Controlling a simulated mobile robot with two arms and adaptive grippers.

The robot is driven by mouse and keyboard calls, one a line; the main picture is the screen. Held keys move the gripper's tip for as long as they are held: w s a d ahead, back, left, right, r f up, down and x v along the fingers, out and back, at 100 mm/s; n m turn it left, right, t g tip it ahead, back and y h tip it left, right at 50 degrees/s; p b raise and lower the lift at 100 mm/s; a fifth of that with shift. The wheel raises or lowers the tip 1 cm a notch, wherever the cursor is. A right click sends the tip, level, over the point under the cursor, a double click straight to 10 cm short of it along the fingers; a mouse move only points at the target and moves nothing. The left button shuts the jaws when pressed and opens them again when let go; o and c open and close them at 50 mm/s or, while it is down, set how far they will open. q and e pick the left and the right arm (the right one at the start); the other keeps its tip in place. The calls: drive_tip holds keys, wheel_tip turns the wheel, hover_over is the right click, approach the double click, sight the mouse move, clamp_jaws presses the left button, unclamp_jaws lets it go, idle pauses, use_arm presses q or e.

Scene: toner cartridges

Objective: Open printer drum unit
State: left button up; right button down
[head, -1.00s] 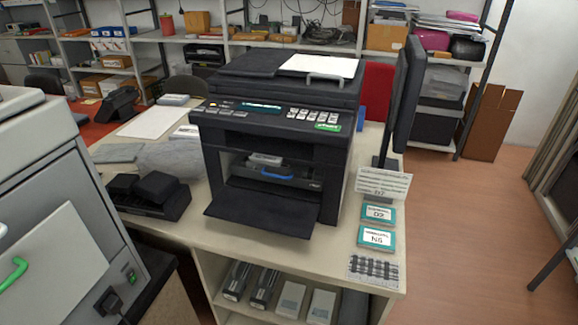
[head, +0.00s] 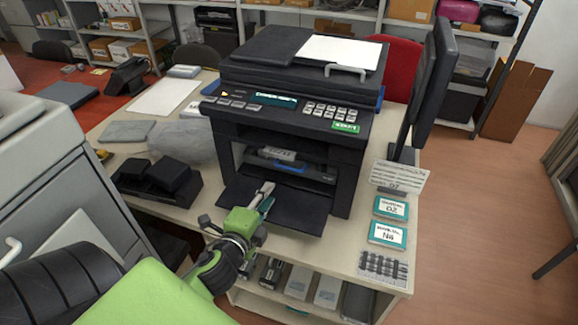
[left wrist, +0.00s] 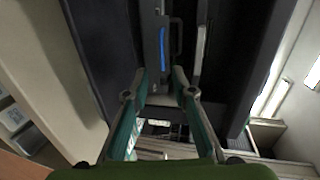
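The black printer (head: 235,130) stands on the cream table with its front flap (head: 305,212) folded down. Inside its front opening sits the dark drum unit, with a grey piece (head: 277,154) on top and a blue handle (head: 290,167). The blue handle also shows in the left wrist view (left wrist: 163,48), just beyond the fingertips. My left gripper (head: 267,195) is over the lowered flap, in front of the opening and pointing at the drum unit. In the left wrist view its fingers (left wrist: 159,74) are apart with nothing between them. My right gripper is not in view.
A monitor (head: 428,85) stands close at the printer's right. Two teal-edged boxes (head: 388,233) lie on the table's right side. A black device (head: 160,180) sits left of the printer. Boxes stand on the shelf under the tabletop. Floor (head: 480,230) to the right is clear.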

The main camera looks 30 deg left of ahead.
use_arm(q)
drive_tip(key=shift+w+r, duration=0.1)
drive_tip(key=shift+w, duration=0.45)
drive_tip(key=p+x, duration=0.2)
drive_tip(key=x, duration=1.1)
drive_tip(key=shift+s, duration=0.1)
clamp_jaws()
